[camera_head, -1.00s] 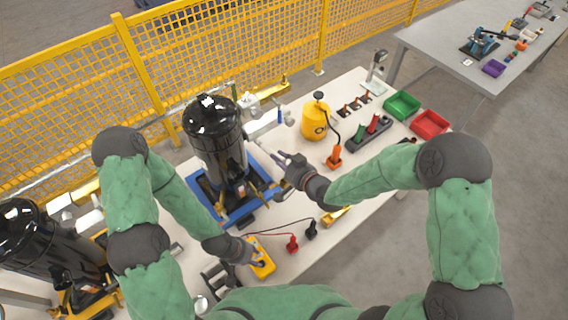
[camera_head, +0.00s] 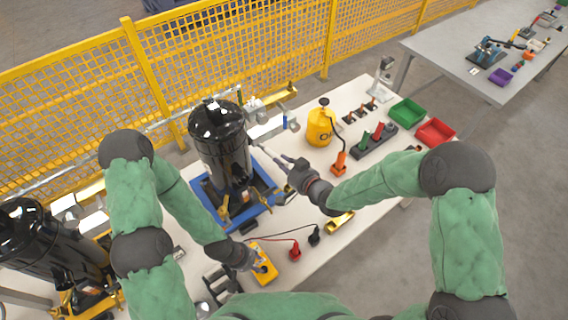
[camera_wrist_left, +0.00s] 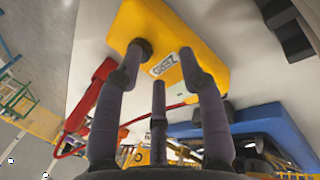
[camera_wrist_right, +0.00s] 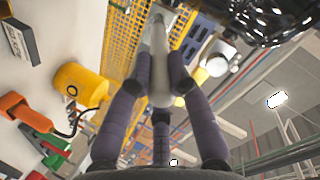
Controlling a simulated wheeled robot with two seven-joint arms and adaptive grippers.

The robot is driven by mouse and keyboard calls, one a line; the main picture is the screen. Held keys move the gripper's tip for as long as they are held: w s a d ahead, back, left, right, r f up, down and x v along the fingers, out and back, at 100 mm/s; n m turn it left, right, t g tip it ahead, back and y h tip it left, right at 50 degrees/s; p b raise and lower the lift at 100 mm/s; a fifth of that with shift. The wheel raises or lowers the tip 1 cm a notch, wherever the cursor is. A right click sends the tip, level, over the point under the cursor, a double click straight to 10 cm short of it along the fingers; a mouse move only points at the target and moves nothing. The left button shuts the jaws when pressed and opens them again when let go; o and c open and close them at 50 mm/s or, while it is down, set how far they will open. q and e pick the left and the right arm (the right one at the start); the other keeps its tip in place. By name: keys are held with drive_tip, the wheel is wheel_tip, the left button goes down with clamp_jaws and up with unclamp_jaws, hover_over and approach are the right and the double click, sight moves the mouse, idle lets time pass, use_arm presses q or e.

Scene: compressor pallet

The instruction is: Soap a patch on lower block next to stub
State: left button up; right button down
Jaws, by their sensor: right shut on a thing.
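My right gripper (camera_head: 297,172) is shut on a slim pale bottle- or brush-like tool (camera_head: 270,152), which points up and left toward the black compressor (camera_head: 222,150). In the right wrist view the tool (camera_wrist_right: 159,70) lies between the fingers, its tip up. Metal pipe fittings (camera_head: 262,112) stand behind the compressor; I cannot tell which part is the lower block or stub. No soap patch can be made out. My left gripper (camera_head: 250,262) is low over the yellow meter (camera_head: 264,270); in the left wrist view its fingers are spread, with nothing between them, near the meter (camera_wrist_left: 165,45).
The compressor sits on a blue pallet (camera_head: 232,216). A yellow sprayer (camera_head: 320,127) with an orange nozzle (camera_head: 338,164) stands to the right. Green (camera_head: 407,111) and red (camera_head: 435,131) bins are farther right. Red and black leads cross the table front. A yellow mesh fence (camera_head: 80,90) runs behind.

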use_arm(q)
drive_tip(key=shift+f, duration=0.2)
use_arm(e)
drive_tip(key=shift+w+a, duration=0.35)
drive_tip(key=shift+w, duration=0.1)
use_arm(q)
drive_tip(key=shift+f+b, duration=0.4)
drive_tip(key=shift+b, duration=0.2)
drive_tip(key=shift+f, duration=0.15)
use_arm(e)
drive_tip(key=w+d, duration=0.2)
drive_tip(key=d, duration=0.1)
drive_tip(key=shift+w+d, duration=0.15)
drive_tip(key=shift+d, duration=0.05)
use_arm(q)
drive_tip(key=shift+s+d+f+b, duration=0.1)
drive_tip(key=shift+f+b, duration=0.4)
drive_tip(key=shift+b, duration=0.1)
use_arm(e)
drive_tip(key=shift+s+a, duration=0.6)
drive_tip(key=shift+a, duration=0.2)
drive_tip(key=shift+s+a, duration=0.55)
drive_tip(key=shift+a, duration=0.25)
drive_tip(key=shift+s+d, duration=0.1)
